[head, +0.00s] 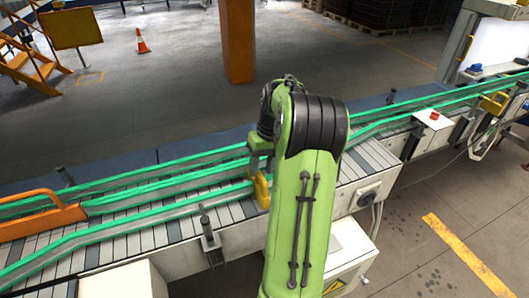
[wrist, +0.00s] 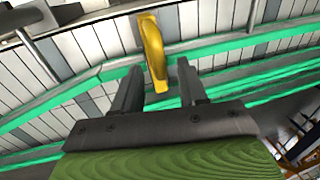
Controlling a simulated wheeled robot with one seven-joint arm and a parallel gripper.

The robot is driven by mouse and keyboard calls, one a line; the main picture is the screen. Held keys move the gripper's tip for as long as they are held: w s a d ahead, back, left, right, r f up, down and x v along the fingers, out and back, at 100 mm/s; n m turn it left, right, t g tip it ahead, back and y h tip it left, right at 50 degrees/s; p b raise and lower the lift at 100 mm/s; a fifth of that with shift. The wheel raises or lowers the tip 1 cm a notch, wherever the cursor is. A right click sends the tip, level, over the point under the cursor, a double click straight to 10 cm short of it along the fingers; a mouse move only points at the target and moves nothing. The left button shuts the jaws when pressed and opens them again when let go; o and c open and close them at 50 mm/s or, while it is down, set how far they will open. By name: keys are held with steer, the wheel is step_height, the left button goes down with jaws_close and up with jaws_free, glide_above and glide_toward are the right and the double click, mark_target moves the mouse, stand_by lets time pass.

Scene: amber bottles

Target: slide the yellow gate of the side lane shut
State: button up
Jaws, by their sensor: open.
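A yellow gate piece (head: 262,192) stands at the green-railed lane of the conveyor, just left of my forearm in the head view. In the wrist view the yellow gate piece (wrist: 153,45) is a curved upright bar, and its lower end shows between my fingers. My gripper (wrist: 158,82) is open, with one dark finger on each side of the bar in the picture. I cannot tell whether either finger touches it. In the head view my arm hides the fingers and part of the lane, so how far the gate stands across the lane is unclear.
Green guide rails (head: 140,205) run along the slatted conveyor (head: 120,240). An orange guard (head: 40,214) sits at the left. Another yellow piece (head: 494,103) and a red button (head: 434,115) are at the right. A post clamp (head: 208,235) stands on the near edge.

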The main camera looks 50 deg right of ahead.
step_height(320, 180, up, 15)
steer(key=s+d+p, duration=0.1)
steer(key=d+p, duration=0.1)
steer(key=p, duration=0.1)
steer(key=shift+s+d+f, duration=0.15)
steer(key=shift+s+d, duration=0.1)
